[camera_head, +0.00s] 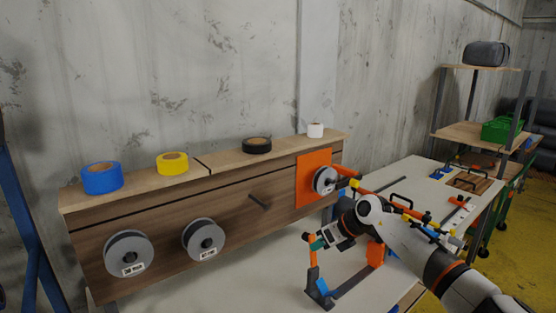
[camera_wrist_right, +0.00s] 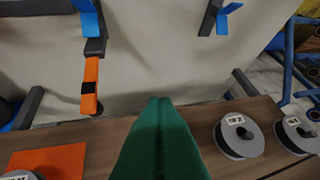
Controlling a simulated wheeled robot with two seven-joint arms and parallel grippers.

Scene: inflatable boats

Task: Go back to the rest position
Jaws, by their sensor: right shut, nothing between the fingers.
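My right gripper (camera_head: 309,239) reaches in from the lower right and hangs in front of the wooden shelf unit, above the white table. In the right wrist view its green fingers (camera_wrist_right: 160,104) are pressed together with nothing between them. The wooden shelf front (camera_head: 160,228) carries two grey spools, the left one (camera_head: 129,253) and the middle one (camera_head: 203,239), a bare peg (camera_head: 259,202), and a spool (camera_head: 325,180) on an orange panel (camera_head: 306,176). My left gripper is in neither view.
Blue (camera_head: 102,178), yellow (camera_head: 172,163), black (camera_head: 257,145) and white (camera_head: 315,130) tape rolls stand on the shelf top. An orange and blue frame (camera_head: 318,287) stands on the table near my right gripper. A cluttered workbench (camera_head: 405,180) and a rack with a green crate (camera_head: 502,129) are at right.

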